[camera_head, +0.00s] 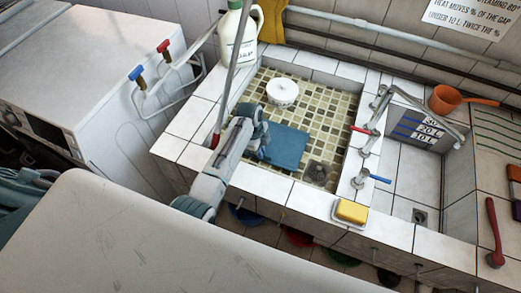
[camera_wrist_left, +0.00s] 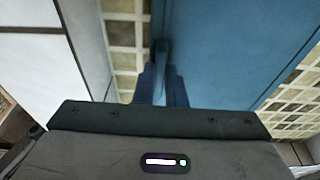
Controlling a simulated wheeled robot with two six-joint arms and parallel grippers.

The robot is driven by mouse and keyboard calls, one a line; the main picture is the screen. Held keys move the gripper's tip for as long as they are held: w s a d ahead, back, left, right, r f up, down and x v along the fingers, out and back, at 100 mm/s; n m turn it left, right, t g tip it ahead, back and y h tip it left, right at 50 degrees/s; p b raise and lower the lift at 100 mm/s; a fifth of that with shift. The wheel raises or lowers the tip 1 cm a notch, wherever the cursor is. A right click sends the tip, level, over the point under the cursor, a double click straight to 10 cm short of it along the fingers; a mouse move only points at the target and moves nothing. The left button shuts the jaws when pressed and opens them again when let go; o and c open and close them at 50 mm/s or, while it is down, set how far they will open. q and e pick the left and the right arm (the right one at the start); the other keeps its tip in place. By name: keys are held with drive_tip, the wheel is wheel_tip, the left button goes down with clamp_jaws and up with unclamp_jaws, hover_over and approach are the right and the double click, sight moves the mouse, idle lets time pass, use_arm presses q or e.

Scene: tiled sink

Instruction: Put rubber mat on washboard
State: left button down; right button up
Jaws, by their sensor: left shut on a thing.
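A flat blue sheet, which I take to be the rubber mat (camera_head: 288,148), is in the tiled sink basin (camera_head: 325,110). In the left wrist view the fingers (camera_wrist_left: 163,75) pinch the edge of the blue mat (camera_wrist_left: 225,40), which fills much of the upper right. I cannot tell whether the mat touches the basin floor. I cannot make out the washboard for sure. My right gripper is not in view.
A white round tub (camera_head: 283,93) stands behind the mat, and a drain (camera_head: 318,172) lies to its right. A yellow sponge (camera_head: 351,211) sits on the front rim. Taps (camera_head: 372,130) stand on the divider. A white jug (camera_head: 238,35) stands at the back left.

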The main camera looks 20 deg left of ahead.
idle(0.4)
use_arm(q)
drive_tip(key=shift+f, duration=0.1)
drive_tip(key=c, duration=1.4)
unclamp_jaws()
drive_tip(key=shift+s, duration=0.1)
